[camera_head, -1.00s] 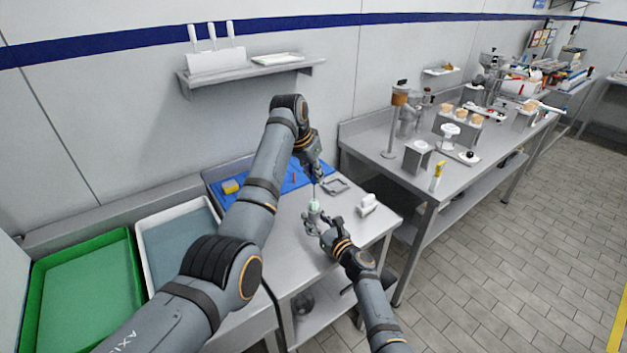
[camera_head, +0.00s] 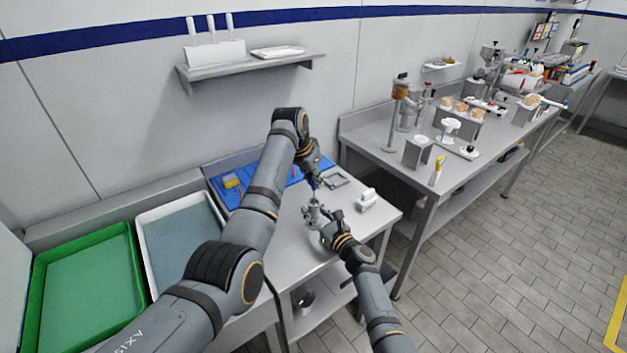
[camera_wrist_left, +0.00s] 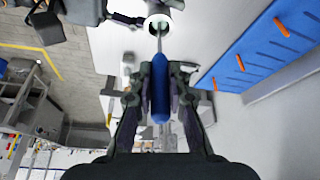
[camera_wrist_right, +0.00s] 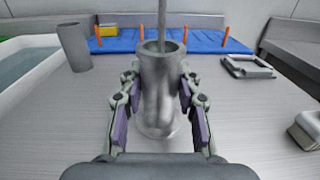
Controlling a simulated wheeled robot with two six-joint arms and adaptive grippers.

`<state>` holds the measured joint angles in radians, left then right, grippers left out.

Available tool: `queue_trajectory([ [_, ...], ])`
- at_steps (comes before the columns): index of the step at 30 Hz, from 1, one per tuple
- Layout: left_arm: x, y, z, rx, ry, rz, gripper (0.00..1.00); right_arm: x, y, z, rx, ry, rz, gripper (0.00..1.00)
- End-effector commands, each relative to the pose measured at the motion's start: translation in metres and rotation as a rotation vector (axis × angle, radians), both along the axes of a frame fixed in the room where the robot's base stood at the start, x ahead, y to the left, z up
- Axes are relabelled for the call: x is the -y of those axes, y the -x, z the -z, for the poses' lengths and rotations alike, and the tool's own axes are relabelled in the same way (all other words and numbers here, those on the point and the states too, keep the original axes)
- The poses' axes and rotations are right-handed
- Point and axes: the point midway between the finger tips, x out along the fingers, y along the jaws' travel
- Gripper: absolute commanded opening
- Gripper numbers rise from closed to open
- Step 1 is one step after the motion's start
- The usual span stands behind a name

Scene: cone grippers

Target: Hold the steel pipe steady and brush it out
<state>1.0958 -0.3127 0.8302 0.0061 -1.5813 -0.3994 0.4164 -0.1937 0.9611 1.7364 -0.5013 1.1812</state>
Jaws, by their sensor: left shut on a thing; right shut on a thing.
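The steel pipe (camera_wrist_right: 160,85) stands upright on the table in the right wrist view, with its open mouth upward. My right gripper (camera_wrist_right: 158,108) is shut around its sides; in the head view this gripper (camera_head: 322,220) comes in from the lower right. My left gripper (camera_wrist_left: 160,95) is shut on the blue handle (camera_wrist_left: 160,85) of the brush, above the pipe. The brush's thin rod (camera_wrist_right: 162,22) runs down into the pipe mouth, which also shows in the left wrist view (camera_wrist_left: 152,22). The bristles are not visible, hidden inside the pipe.
A second grey pipe (camera_wrist_right: 73,47) stands at the left. Behind lie a blue mat (camera_wrist_right: 190,42) with orange pegs, and a yellow block (camera_wrist_right: 107,30). A grey square frame (camera_wrist_right: 250,67) and white block (camera_head: 367,201) lie to the right. Trays (camera_head: 88,275) are at the left.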

Motion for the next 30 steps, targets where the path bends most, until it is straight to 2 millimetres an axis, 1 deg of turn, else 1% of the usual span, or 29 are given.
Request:
queue_trajectory([
  [1, 0.000, -0.001, -0.007, 0.004, 0.000, 0.000, 0.00, 0.000, 0.000, 0.000, -0.001, 0.001, 0.000, 0.00],
  [9, 0.000, 0.000, -0.035, 0.002, 0.001, 0.001, 0.00, 0.000, 0.000, 0.000, -0.001, 0.001, 0.000, 0.00],
  [12, 0.000, 0.000, -0.041, 0.002, 0.001, 0.001, 0.00, 0.000, 0.000, 0.000, -0.001, 0.001, 0.000, 0.00],
  [14, 0.000, 0.000, -0.042, 0.001, 0.000, 0.001, 0.00, 0.000, 0.000, 0.000, -0.001, 0.001, 0.000, 0.00],
  [17, 0.000, 0.000, -0.040, 0.001, 0.001, 0.000, 0.00, 0.000, 0.000, 0.000, -0.001, 0.001, 0.000, 0.00],
  [20, 0.000, 0.000, -0.034, -0.001, 0.000, 0.000, 0.00, 0.000, 0.000, 0.000, -0.001, 0.001, 0.000, 0.00],
  [30, 0.000, 0.000, 0.001, -0.001, 0.000, -0.001, 0.00, 0.000, 0.000, 0.000, 0.000, 0.000, 0.000, 0.00],
])
